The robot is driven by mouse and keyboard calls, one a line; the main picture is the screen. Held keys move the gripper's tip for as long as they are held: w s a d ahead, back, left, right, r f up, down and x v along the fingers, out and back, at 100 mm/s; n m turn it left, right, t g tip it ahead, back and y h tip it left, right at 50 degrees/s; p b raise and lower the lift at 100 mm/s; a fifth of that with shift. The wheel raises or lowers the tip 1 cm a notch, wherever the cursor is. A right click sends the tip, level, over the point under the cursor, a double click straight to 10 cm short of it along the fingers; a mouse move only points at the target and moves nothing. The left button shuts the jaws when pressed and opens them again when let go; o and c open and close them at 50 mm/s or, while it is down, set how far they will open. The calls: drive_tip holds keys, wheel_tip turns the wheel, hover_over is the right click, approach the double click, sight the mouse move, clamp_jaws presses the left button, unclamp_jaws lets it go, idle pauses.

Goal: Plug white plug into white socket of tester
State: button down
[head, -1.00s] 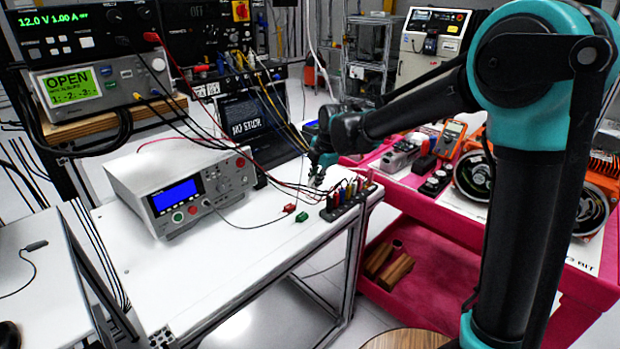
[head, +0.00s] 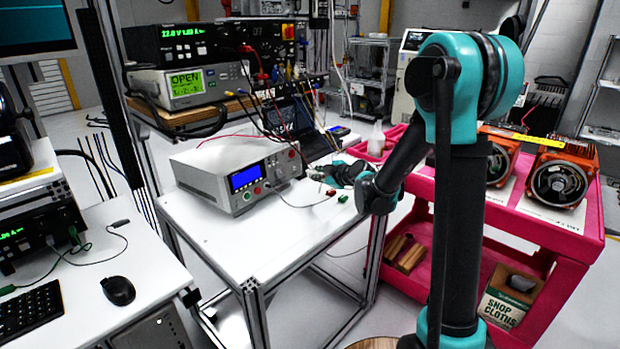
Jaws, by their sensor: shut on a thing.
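The tester (head: 215,177) is a pale grey box with a blue screen, standing on the white table. Its front panel faces the lower right and carries small coloured sockets; the white socket is too small to pick out. My gripper (head: 318,174) is low over the right part of the table, right of the tester and apart from it. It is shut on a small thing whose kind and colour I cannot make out. I cannot pick out the white plug elsewhere. A thin dark lead (head: 295,205) curves from the tester's front towards the gripper.
A red plug (head: 331,193) and a green plug (head: 343,199) lie on the table below my gripper. Power supplies (head: 190,86) stand on a shelf behind the tester, with hanging leads. A pink cart (head: 535,225) is at the right. The table's front (head: 255,255) is clear.

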drive_tip(key=shift+w+a+f, duration=0.15)
drive_tip(key=shift+w+a, duration=0.5)
drive_tip(key=shift+a, duration=0.3)
drive_tip(key=shift+w+a+f, duration=0.15)
drive_tip(key=shift+w+a, duration=0.45)
drive_tip(key=shift+a, duration=0.3)
drive_tip(key=shift+w+a+f, duration=0.15)
drive_tip(key=shift+w+a, duration=0.5)
drive_tip(key=shift+a, duration=0.3)
drive_tip(key=shift+a, duration=0.1)
drive_tip(key=c, duration=1.5)
unclamp_jaws()
drive_tip(key=shift+o, duration=0.2)
drive_tip(key=shift+s+d+r, duration=0.15)
drive_tip(key=shift+s+d, duration=0.5)
drive_tip(key=shift+d, duration=0.3)
drive_tip(key=shift+s+d+r, duration=0.15)
drive_tip(key=shift+s+d, duration=0.45)
drive_tip(key=shift+d, duration=0.4)
drive_tip(key=shift+s+d+r, duration=0.15)
drive_tip(key=shift+s+d, duration=0.5)
drive_tip(key=shift+d, duration=0.3)
